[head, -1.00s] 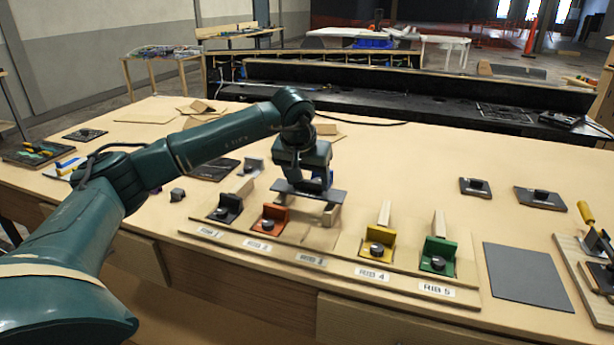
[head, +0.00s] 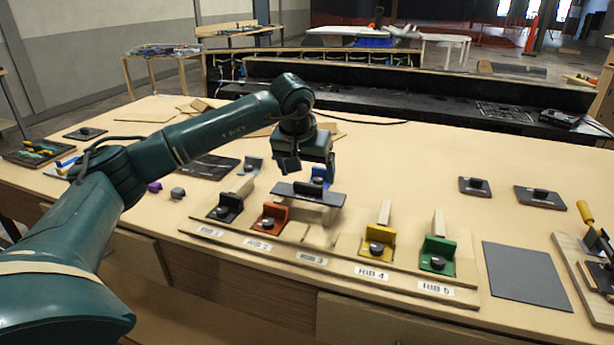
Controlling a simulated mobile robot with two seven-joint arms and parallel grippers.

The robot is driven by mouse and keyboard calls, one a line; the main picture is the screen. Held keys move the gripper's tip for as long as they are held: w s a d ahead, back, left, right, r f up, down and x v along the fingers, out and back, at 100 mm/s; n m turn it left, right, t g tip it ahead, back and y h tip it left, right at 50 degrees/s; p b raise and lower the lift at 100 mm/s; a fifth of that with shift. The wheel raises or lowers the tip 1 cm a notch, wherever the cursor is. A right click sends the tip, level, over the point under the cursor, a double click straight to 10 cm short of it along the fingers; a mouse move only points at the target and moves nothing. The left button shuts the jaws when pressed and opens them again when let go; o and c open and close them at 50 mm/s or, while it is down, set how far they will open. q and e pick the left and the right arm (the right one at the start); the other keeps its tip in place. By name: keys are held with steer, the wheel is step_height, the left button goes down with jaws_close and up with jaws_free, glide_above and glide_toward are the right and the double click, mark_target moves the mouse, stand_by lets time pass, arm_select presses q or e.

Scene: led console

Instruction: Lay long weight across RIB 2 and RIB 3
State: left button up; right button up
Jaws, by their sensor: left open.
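The long weight (head: 322,197) is a dark grey flat bar. It lies roughly level behind the RIB 2 (head: 258,246) and RIB 3 (head: 312,259) labels, spanning across those two positions. The rib tops under it are hidden, so contact is not clear. A blue bracket with a black knob (head: 318,178) shows at the bar's back edge, partly hidden by my gripper. My left gripper (head: 306,170) is open just above and behind the bar; its fingertips are partly hidden. My right gripper is not in view.
An orange bracket (head: 271,217) and a black bracket (head: 226,208) stand to the left. Yellow (head: 378,241) and green (head: 438,254) brackets stand at RIB 4 and RIB 5. A grey plate (head: 526,275) lies at the right.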

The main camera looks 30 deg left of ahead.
arm_select(q)
steer(key=a+v, duration=0.1)
steer(key=v, duration=0.9)
steer(key=shift+s+d+r, duration=0.25)
steer(key=shift+d, duration=0.25)
